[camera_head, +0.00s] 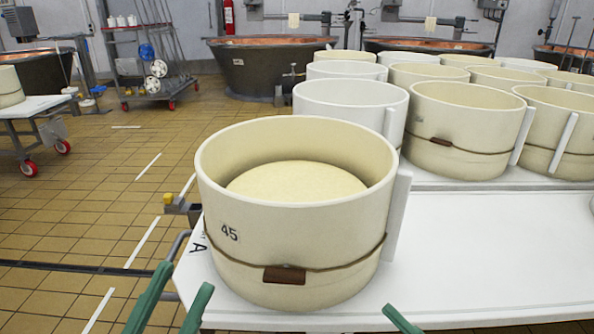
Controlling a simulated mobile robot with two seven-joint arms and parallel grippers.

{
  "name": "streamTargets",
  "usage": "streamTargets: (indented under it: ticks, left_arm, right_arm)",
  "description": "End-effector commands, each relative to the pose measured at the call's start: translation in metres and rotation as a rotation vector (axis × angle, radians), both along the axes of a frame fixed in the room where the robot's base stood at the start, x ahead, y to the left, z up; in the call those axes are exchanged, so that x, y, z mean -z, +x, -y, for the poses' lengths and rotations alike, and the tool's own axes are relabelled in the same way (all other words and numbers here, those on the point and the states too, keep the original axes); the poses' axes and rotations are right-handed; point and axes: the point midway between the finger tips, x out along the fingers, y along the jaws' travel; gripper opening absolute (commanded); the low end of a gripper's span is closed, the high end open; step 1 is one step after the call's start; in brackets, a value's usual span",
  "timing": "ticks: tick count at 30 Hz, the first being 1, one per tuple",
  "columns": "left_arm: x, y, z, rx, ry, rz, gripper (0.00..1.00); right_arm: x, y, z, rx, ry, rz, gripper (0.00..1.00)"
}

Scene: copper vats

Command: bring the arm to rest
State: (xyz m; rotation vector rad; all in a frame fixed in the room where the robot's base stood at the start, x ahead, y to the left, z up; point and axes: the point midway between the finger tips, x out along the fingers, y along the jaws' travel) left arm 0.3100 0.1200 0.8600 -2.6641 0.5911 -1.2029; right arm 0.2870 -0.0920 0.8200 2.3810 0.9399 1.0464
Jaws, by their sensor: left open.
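My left gripper (186,276) shows at the bottom left of the head view. Its two green fingers stand apart with nothing between them, in front of the table's left end and left of the big cream mould. Of my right gripper (402,320) only one green finger pokes in at the bottom edge, in front of the table; the rest is out of the picture. The cream mould (300,232) marked 45 holds a pale cheese (296,181) and has a cord with a brown block around it. Neither visible gripper part appears to touch it.
The white table (490,255) fills the lower right, its right part bare. Several more moulds (464,120) stand behind. A metal bracket with a yellow knob (168,199) is at the table's left end. Copper vats (255,68) and a wheeled rack (150,70) stand farther back. Tiled floor lies open left.

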Motion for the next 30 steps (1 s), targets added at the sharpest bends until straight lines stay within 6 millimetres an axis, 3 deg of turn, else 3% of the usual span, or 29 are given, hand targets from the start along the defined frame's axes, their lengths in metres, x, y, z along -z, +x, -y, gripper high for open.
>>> streamTargets:
  ticks: [11, 12, 24, 30]
  left_arm:
    - [0.0, 0.0, 0.0, 0.0, 0.0, 0.0, 0.45]
    - [-0.01, 0.009, -0.001, -0.012, 0.004, -0.049, 0.45]
    - [0.017, 0.064, -0.015, -0.117, 0.041, -0.508, 0.45]
    - [0.045, 0.07, -0.026, -0.172, 0.061, -0.786, 0.45]
  right_arm:
    - [-0.043, 0.024, 0.03, 0.183, 0.346, -0.001, 0.45]
    - [-0.051, 0.031, 0.029, 0.194, 0.321, -0.047, 0.45]
    - [-0.024, 0.087, 0.043, 0.366, 0.232, -0.483, 0.45]
    - [0.005, 0.093, 0.053, 0.457, 0.178, -0.748, 0.45]
